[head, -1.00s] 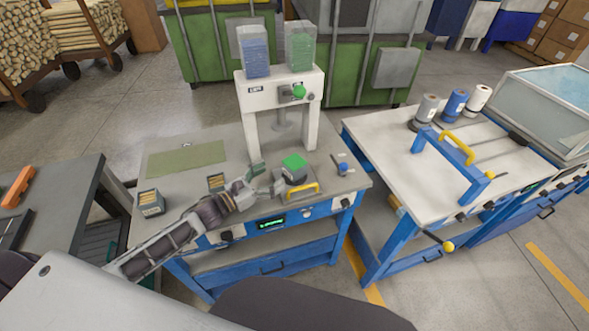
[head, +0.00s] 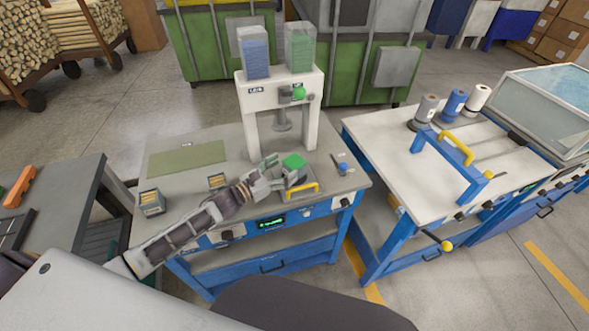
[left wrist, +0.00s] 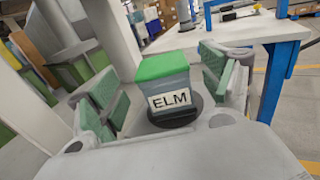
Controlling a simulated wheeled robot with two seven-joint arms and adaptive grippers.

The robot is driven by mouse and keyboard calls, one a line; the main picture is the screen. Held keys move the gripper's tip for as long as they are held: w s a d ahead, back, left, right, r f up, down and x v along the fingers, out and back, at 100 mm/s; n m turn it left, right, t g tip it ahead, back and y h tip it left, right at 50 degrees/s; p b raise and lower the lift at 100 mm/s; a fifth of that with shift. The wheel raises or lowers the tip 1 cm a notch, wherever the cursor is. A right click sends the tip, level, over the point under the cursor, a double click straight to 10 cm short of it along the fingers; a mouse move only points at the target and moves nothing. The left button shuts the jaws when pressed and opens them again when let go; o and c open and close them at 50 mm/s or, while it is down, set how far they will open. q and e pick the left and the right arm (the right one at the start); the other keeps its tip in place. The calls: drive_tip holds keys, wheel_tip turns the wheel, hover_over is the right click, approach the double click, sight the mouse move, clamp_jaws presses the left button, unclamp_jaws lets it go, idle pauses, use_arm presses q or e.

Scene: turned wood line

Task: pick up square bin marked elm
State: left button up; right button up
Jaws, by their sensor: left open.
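The square bin marked ELM (left wrist: 165,84) stands upright on a round dark base. It has a green top and a grey body with a white label facing the wrist camera. In the head view the bin (head: 294,164) is on the workbench, in front of the white press frame. My left gripper (head: 277,170) is at the left side of the bin. In the left wrist view my left gripper (left wrist: 163,92) is open, with a green-padded finger on each side of the bin and gaps showing between. My right gripper is not in view.
The white press (head: 279,100) with blue and green hoppers rises behind the bin. A yellow handle (head: 300,188) is close in front of it. A blue knob (head: 343,168) is to the right.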

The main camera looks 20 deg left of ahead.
sight(295, 162)
use_arm(q)
drive_tip(key=shift+w, duration=0.1)
idle(0.3)
drive_tip(key=shift+p+x, duration=0.75)
drive_tip(key=shift+x, duration=1.8)
drive_tip(key=shift+d+f, duration=0.1)
drive_tip(key=shift+f, duration=0.1)
drive_tip(key=c, duration=1.3)
drive_tip(key=shift+r, duration=0.1)
drive_tip(key=shift+r+b, duration=0.35)
drive_tip(key=shift+r, duration=4.6)
